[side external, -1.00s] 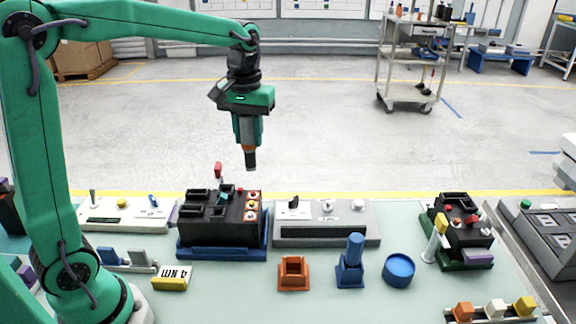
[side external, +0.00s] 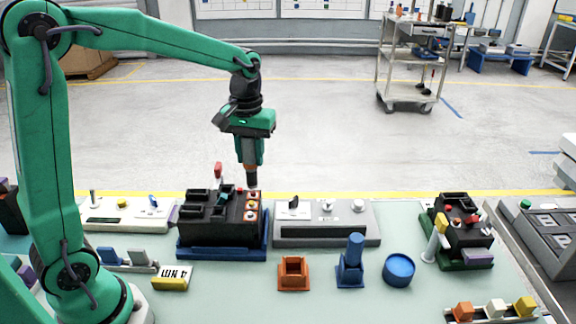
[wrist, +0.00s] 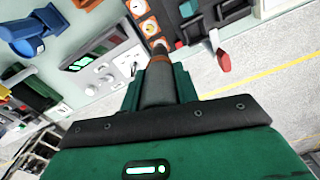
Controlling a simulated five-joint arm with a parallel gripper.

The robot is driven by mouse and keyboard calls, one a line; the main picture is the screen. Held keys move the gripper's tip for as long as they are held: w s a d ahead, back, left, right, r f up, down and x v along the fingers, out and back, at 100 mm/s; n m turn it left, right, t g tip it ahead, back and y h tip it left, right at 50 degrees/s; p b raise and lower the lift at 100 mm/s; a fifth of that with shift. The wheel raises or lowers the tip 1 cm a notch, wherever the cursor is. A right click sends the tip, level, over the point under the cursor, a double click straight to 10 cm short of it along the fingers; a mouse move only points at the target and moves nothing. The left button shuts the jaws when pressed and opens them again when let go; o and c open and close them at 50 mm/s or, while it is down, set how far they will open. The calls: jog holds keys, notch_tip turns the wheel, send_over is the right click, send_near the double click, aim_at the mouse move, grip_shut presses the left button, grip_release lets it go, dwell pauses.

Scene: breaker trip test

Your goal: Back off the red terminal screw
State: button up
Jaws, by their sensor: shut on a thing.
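The black breaker block (side external: 215,228) sits in a blue tray (side external: 205,254). A column of coloured terminal screws (side external: 252,205) runs down its right side; red and yellow heads show. My gripper (side external: 248,152) is shut on a dark driver (side external: 252,178) with an orange collar, pointing down. Its tip is at or just above the far end of the screw column; I cannot tell whether it touches. In the wrist view the driver (wrist: 160,90) reaches toward the end of the orange-framed terminals (wrist: 148,27), and its tip hides the screw there.
A red lever (side external: 218,171) stands up at the block's back edge, left of the driver. A grey switch panel (side external: 326,236) is close on the right. An orange socket (side external: 294,274), blue stand (side external: 351,265) and blue cup (side external: 398,270) stand in front. A second breaker (side external: 462,225) is farther right.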

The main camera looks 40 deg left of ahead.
aim_at(249, 139)
jog(key=shift+f, duration=0.7)
jog(key=shift+f, duration=0.7)
dwell(2.1)
jog(key=shift+r, duration=0.2)
dwell(0.7)
jog(key=shift+r, duration=2.95)
